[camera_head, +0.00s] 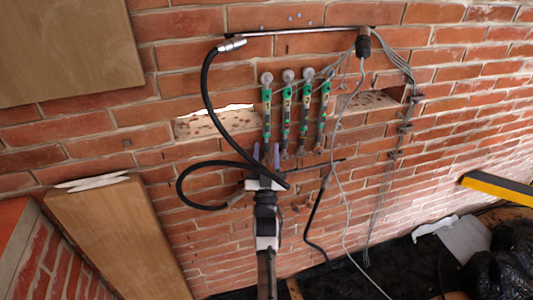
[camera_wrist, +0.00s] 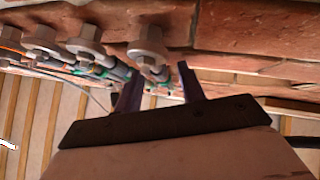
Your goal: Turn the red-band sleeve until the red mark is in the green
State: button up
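Several upright rods with green sleeves hang side by side on the brick wall, the leftmost green sleeve (camera_head: 266,102) nearest above my gripper. Each has a grey round top and a grey lower fitting. I cannot make out a red band or red mark on any. My gripper (camera_head: 266,151) is just below the leftmost rod, its two purple fingers apart. In the wrist view my gripper (camera_wrist: 161,84) is open, and a grey hex fitting (camera_wrist: 148,52) shows beyond the gap between the fingers. Nothing is held. Whether a finger touches the rod I cannot tell.
Thin grey cables (camera_head: 349,170) hang at the right. A wooden board (camera_head: 115,240) leans at the lower left. A yellow bar (camera_head: 497,187) and black bags (camera_head: 500,272) lie at the right.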

jog(key=shift+f, duration=0.1)
jog(key=b+v, duration=0.4)
jog(key=v, duration=0.9)
jog(key=shift+s+f+b, duration=0.2)
jog(key=shift+s+b, duration=0.1)
jog(key=shift+b, duration=0.05)
